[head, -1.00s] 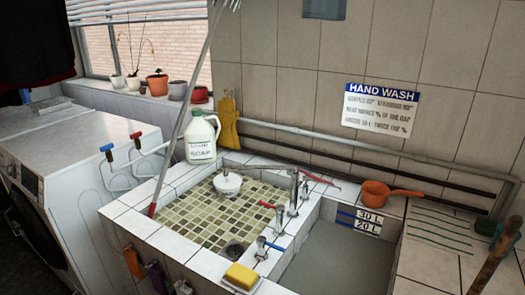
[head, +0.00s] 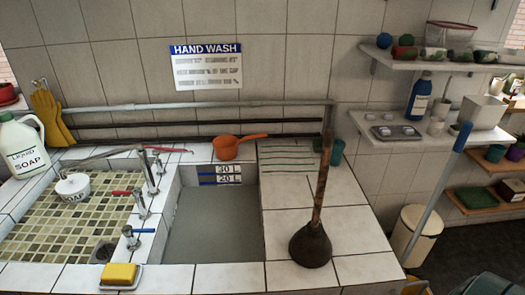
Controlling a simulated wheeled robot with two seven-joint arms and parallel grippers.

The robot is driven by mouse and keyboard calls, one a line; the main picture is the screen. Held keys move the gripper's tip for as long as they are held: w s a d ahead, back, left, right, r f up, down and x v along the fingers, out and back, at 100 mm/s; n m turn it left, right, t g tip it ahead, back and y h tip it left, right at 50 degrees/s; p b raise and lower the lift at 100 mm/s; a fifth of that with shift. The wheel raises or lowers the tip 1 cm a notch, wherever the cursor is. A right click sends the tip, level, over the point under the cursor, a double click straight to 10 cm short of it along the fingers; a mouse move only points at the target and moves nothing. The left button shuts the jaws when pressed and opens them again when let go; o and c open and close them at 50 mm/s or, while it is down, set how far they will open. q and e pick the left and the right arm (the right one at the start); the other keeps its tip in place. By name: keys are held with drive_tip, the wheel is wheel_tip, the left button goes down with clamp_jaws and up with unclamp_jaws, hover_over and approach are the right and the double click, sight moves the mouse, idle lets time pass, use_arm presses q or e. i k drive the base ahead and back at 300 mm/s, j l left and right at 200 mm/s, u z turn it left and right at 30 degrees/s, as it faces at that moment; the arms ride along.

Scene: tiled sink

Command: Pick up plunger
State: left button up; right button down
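The plunger (head: 313,238) stands upright on the white tiled counter at the right of the sink in the head view. It has a dark brown rubber cup resting on the tiles and a long, worn wooden handle (head: 324,165) pointing up, leaning slightly right at the top. Neither of my grippers shows in the head view.
A water-filled basin (head: 213,225) lies left of the plunger, with an orange dipper (head: 228,147) behind it. Green cups (head: 336,152) stand behind the handle. A blue-tipped pole (head: 436,190) leans at the right near a bin (head: 414,233). Tiles around the cup are clear.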

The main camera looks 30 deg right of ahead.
sight(311, 247)
drive_tip(key=z, duration=1.4)
drive_tip(key=i+l+u, duration=0.25)
drive_tip(key=l+u, duration=0.15)
drive_tip(key=l, duration=0.45)
drive_tip(key=i+l+u, duration=0.15)
drive_tip(key=l+u, duration=0.2)
drive_tip(key=l, duration=0.5)
drive_tip(key=l+u, duration=0.4)
drive_tip(key=l, duration=0.45)
